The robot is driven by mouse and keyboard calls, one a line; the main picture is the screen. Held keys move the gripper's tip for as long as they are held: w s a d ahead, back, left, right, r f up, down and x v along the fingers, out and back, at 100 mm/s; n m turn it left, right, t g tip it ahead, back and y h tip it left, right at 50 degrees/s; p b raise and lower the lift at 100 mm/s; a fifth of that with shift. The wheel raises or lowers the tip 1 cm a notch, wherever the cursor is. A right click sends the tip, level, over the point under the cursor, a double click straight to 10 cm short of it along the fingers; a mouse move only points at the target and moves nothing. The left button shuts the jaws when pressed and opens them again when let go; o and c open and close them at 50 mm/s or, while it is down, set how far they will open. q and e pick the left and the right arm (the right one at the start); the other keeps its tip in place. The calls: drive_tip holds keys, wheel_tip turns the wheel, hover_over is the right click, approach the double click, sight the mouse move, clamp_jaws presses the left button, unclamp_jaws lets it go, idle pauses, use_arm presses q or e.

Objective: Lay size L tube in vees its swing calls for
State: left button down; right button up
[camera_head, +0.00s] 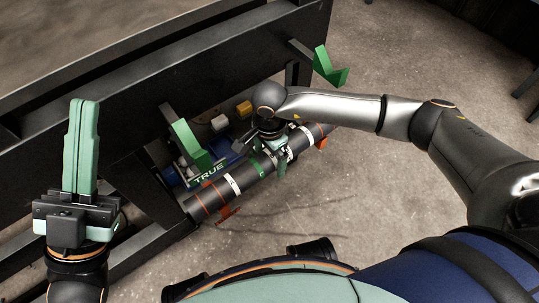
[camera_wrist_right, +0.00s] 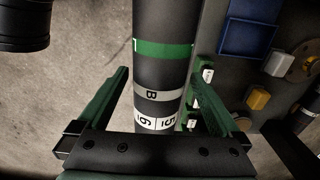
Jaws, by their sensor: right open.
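The dark tube (camera_head: 218,188) lies slantwise along the bench front, with red-orange supports (camera_head: 228,213) near its ends. It carries a green band marked L (camera_wrist_right: 165,48) and pale bands marked B (camera_wrist_right: 158,95) and with digits. My right gripper (camera_head: 272,150) is over the tube's middle; in the right wrist view its open fingers (camera_wrist_right: 160,95) stand either side of the tube, with gaps visible. Two green vees stick out from the bench, a near one (camera_head: 192,145) and a far one (camera_head: 330,68); both look empty. My left gripper (camera_head: 80,105) is shut and empty, pointing up at left.
The dark bench (camera_head: 150,88) runs along the left and back. Beside the tube are a "TRUE" label (camera_head: 209,175), a yellow block (camera_head: 244,109), a white block (camera_head: 220,123) and a blue part (camera_wrist_right: 247,35).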

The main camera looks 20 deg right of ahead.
wheel_tip(320, 180, up, 13)
drive_tip(key=p, duration=0.4)
drive_tip(key=shift+f, duration=0.2)
drive_tip(key=shift+s+f, duration=0.1)
idle(0.3)
